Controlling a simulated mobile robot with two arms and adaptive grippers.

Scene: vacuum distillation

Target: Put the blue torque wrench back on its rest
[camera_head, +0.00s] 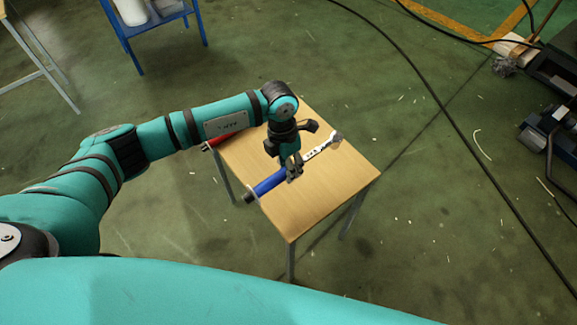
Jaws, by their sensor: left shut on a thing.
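The blue torque wrench (269,185) has a blue handle with a dark end at the lower left and a silver head (334,138) at the upper right. My left gripper (293,173) points down and is shut on the wrench near the middle, where the handle meets the shaft. The wrench is over the small wooden table (315,205), its handle end reaching the table's left edge. I cannot tell whether it touches the top. I cannot make out its rest. My right gripper is not in view.
A red-handled tool (222,138) lies at the table's far left, partly hidden by my left arm. A blue stand (132,48) with white items is at the top left. Black cables (420,75) cross the green floor. Dark machinery (555,130) stands at the right. The table's near part is clear.

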